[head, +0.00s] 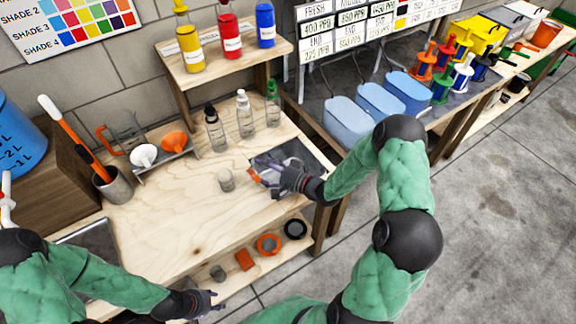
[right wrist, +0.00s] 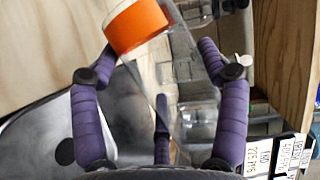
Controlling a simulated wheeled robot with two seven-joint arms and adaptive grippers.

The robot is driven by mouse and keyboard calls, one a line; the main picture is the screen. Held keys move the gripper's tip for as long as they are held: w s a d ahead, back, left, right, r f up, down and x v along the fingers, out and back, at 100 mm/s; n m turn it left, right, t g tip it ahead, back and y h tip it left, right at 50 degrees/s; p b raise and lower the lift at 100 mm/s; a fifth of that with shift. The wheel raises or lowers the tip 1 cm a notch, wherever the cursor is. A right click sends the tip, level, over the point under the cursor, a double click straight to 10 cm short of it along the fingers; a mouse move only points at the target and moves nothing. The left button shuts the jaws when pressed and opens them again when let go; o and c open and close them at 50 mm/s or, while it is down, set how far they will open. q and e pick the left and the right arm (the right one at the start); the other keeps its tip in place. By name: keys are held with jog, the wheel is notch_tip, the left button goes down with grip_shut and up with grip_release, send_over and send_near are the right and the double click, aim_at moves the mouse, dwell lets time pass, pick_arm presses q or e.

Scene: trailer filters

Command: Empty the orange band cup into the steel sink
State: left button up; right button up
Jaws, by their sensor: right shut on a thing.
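The orange band cup (head: 254,175) is held tilted on its side in my right gripper (head: 273,177), near the left edge of the steel sink (head: 306,155). In the right wrist view the cup's orange band (right wrist: 138,25) lies at the top, with the purple fingers (right wrist: 160,75) on both sides of its clear body. The sink (right wrist: 35,135) with its dark drain hole shows at lower left there. I cannot see whether liquid is in the cup. My left gripper (head: 208,300) is open and empty at the bench's front, away from the cup.
A clear cup (head: 226,180) stands left of my right gripper. Several bottles (head: 245,115) stand behind it, and funnels (head: 174,145) sit on a rack at left. The front middle of the bench top is clear. A lower shelf holds an orange ring (head: 268,244).

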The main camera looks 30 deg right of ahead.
jog(key=shift+r+n+h+p, duration=0.3)
jog(key=shift+n+h+p, duration=0.2)
jog(key=shift+n, duration=0.2)
jog(key=shift+d+r+n+g+h+p, duration=0.2)
jog(key=shift+r+n+g+h+p, duration=0.15)
jog(key=shift+n, duration=0.55)
jog(key=shift+w+d+r+n+h, duration=0.1)
jog(key=shift+d+r+n+h, duration=0.15)
jog(key=shift+n+h, duration=0.5)
jog(key=shift+r+n, duration=0.1)
jog(key=shift+n, duration=0.25)
jog(key=shift+a+f+n+b, duration=0.35)
jog(key=shift+f+n+b, duration=0.15)
jog(key=shift+b, duration=0.25)
jog(key=shift+a+g+h, duration=0.1)
jog(key=shift+g+h, duration=0.15)
jog(key=shift+h, duration=0.15)
jog(key=shift+a+r+n+h+b, duration=0.25)
jog(key=shift+r+n+h+b, duration=0.1)
jog(key=shift+n, duration=0.25)
jog(key=f+n+h+b, duration=0.1)
jog(key=b, duration=0.1)
jog(key=shift+a+n+b, duration=0.3)
jog(key=shift+a, duration=0.05)
jog(key=shift+s+a+n+h+b, duration=0.2)
jog(key=shift+n+h+b, duration=0.3)
jog(key=shift+b, duration=0.15)
